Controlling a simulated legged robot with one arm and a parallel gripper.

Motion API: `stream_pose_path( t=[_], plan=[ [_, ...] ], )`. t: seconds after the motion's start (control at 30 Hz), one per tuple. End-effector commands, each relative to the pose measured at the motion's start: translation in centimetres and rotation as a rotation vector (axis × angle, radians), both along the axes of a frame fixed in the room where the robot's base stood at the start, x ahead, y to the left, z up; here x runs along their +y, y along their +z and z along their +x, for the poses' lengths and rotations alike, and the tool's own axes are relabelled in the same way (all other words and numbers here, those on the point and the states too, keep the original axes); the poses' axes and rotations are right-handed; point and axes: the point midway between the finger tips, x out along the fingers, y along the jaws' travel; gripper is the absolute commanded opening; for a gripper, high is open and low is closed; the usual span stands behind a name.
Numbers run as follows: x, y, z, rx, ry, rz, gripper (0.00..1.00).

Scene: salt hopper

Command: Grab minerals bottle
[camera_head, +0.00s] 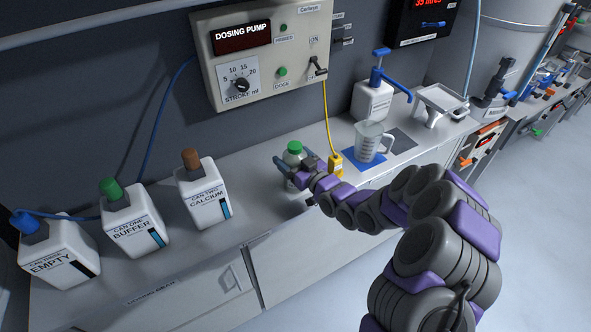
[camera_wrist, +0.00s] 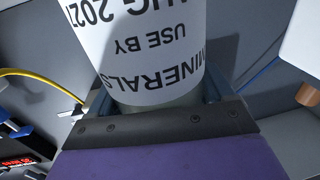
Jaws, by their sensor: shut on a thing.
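My gripper also shows in the wrist view (camera_wrist: 157,100).
Several labelled cans, including the calcium can (camera_head: 203,195), stand to the left. A clear measuring jug (camera_head: 369,142) sits on a blue mat to the right, near a yellow nozzle (camera_head: 335,163) and a white pump bottle (camera_head: 371,101). The dosing pump (camera_head: 262,55) is on the wall above.

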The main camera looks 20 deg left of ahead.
Motion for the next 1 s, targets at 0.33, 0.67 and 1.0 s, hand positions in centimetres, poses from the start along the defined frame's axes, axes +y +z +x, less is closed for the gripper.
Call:
stream_pose_path(
  t=[0.33, 0.67, 1.0],
  plan=[
    [-0.1, -0.1, 0.0, 0.002, 0.000, -0.001, 0.28],
    [-0.2, 2.2, 0.0, -0.001, -0.001, -0.001, 0.28],
    [-1.4, 4.1, -3.6, 0.001, 0.000, 0.002, 0.28]
  ],
)
